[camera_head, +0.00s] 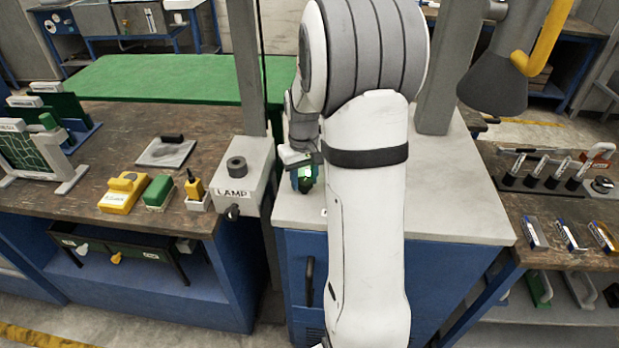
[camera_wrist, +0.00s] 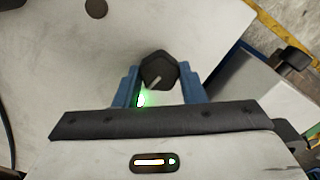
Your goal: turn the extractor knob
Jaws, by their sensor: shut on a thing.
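The extractor knob (camera_wrist: 158,70) is black and faceted with a pale pointer line. It sits on a light grey top and the line slants down to the left in the wrist view. My gripper (camera_wrist: 158,80) has its blue fingers on both sides of the knob, shut on it. A green glow shows beside the left finger. In the head view my gripper (camera_head: 304,180) is low over the grey cabinet top, and the knob there is mostly hidden by my gripper and arm.
A grey box labelled LAMP (camera_head: 240,178) with a dark knob on top stands close left of my gripper. Grey posts rise behind. A dark lamp shade (camera_head: 495,85) hangs at upper right. The cabinet top (camera_head: 450,215) right of my arm is clear.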

